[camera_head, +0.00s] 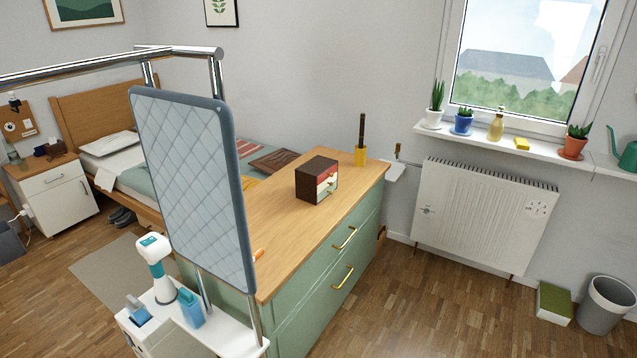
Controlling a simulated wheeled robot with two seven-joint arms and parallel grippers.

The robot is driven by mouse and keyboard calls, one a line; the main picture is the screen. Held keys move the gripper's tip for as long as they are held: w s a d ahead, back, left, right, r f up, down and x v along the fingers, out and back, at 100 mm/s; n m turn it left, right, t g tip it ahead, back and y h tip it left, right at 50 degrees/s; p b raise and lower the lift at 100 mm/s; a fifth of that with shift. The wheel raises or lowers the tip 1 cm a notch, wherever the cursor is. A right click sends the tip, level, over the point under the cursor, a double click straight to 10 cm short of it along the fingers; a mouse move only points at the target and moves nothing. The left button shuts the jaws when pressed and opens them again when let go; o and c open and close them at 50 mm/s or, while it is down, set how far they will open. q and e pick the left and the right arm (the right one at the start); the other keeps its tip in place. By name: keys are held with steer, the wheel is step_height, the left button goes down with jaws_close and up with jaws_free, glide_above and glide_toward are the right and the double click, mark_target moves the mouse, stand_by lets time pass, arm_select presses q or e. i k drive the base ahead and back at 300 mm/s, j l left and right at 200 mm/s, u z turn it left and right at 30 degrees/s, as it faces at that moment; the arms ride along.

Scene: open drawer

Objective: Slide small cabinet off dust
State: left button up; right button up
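The small cabinet (308,182) is a dark brown box with red, cream and teal drawer fronts. Neither my left nor my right gripper is in view, and nothing touches the cabinet.
A tall quilted panel (195,180) on metal posts hides the dresser's left part. An orange thing (257,254) shows at the front left. The top around the cabinet is mostly clear.

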mark_target(305, 175)
steer(key=i+l+u, duration=0.2)
steer(key=i+l, duration=0.3)
steer(key=i+l+u, duration=0.2)
steer(key=i+l, duration=0.25)
steer(key=l, duration=0.1)
